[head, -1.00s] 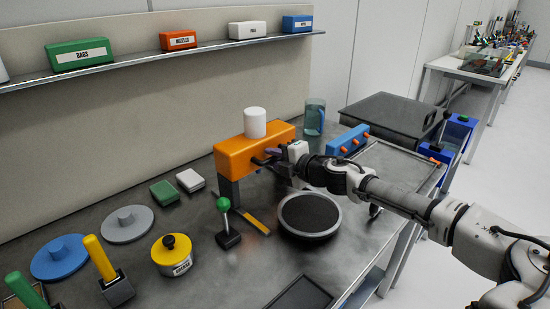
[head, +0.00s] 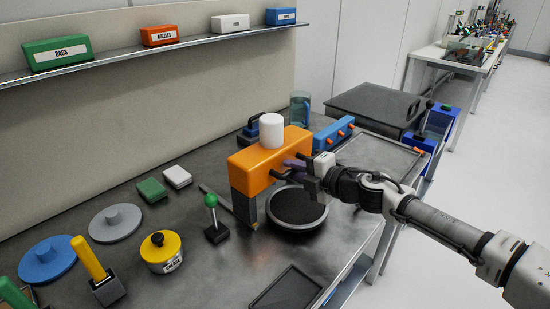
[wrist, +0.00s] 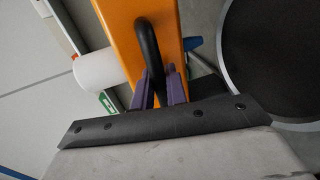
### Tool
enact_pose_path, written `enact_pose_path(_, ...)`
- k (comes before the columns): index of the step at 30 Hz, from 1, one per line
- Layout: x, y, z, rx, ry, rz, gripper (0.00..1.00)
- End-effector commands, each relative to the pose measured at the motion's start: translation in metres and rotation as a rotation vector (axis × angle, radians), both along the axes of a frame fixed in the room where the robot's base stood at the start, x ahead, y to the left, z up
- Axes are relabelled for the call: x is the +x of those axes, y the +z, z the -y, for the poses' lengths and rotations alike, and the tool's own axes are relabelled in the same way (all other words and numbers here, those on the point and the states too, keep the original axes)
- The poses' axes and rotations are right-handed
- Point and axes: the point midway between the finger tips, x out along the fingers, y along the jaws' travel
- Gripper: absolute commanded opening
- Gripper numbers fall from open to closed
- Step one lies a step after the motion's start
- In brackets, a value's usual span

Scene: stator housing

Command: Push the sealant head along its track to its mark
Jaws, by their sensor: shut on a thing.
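The sealant head is an orange block (head: 252,170) on dark legs, with a white cylinder (head: 271,130) on top. It stands over the bench just behind a round dark disc with a pale rim (head: 325,219). My gripper (head: 302,172) is shut on the block's black handle; the wrist view shows the purple fingers (wrist: 160,90) on either side of the handle (wrist: 148,45). The orange block (wrist: 120,25) fills the area beyond the fingers. A thin grey strip, seemingly the track (head: 213,197), shows left of the block's leg. No mark is visible; the block may hide it.
A green-knobbed lever (head: 211,202) stands left of the block. A yellow pot (head: 161,252) and a yellow-handled tool (head: 88,258) are farther left. A blue block with orange knobs (head: 335,133) and a glass jar (head: 300,110) stand behind. A dark tray (head: 287,290) lies at the front.

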Motion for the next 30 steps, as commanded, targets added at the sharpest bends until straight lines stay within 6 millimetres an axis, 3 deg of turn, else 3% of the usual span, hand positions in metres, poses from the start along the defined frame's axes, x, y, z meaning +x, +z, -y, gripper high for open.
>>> enact_pose_path(1,-0.007,0.0,0.01,0.0,-0.007,0.0,0.0)
enact_pose_path(6,-0.02,0.0,0.022,0.0,-0.005,0.0,0.0)
enact_pose_path(16,-0.023,-0.001,0.024,-0.001,-0.004,-0.002,0.0)
enact_pose_path(17,-0.023,-0.001,0.024,-0.001,-0.003,-0.002,0.17)
enact_pose_path(18,-0.023,-0.001,0.024,-0.001,-0.003,-0.002,0.2)
enact_pose_path(30,-0.029,0.001,0.031,-0.001,-0.004,0.001,0.2)
